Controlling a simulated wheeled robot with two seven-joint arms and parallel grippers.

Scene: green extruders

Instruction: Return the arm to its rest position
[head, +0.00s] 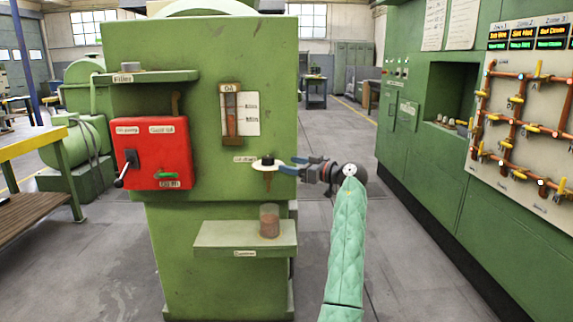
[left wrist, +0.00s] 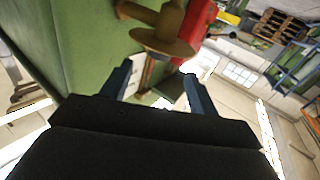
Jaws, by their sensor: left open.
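My left gripper (head: 287,167) is at the right part of the green machine's front, beside a round knob (head: 266,162) with a pale rim and a brown stem. In the left wrist view the gripper (left wrist: 158,72) has its two blue fingers apart with nothing held between them. A brown disc on a stem (left wrist: 163,42), which looks like the same knob, lies just beyond the fingertips. Whether the fingers touch it I cannot tell. My arm, in a green quilted sleeve, reaches up from the bottom of the head view. My right gripper is not in view.
The green machine (head: 220,60) carries a red box (head: 152,153) with a crank, a glass gauge (head: 230,113) and a lower shelf (head: 225,236) holding a reddish-brown jar (head: 269,221). A green cabinet wall with a pipe panel (head: 515,125) stands right. Floor between is clear.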

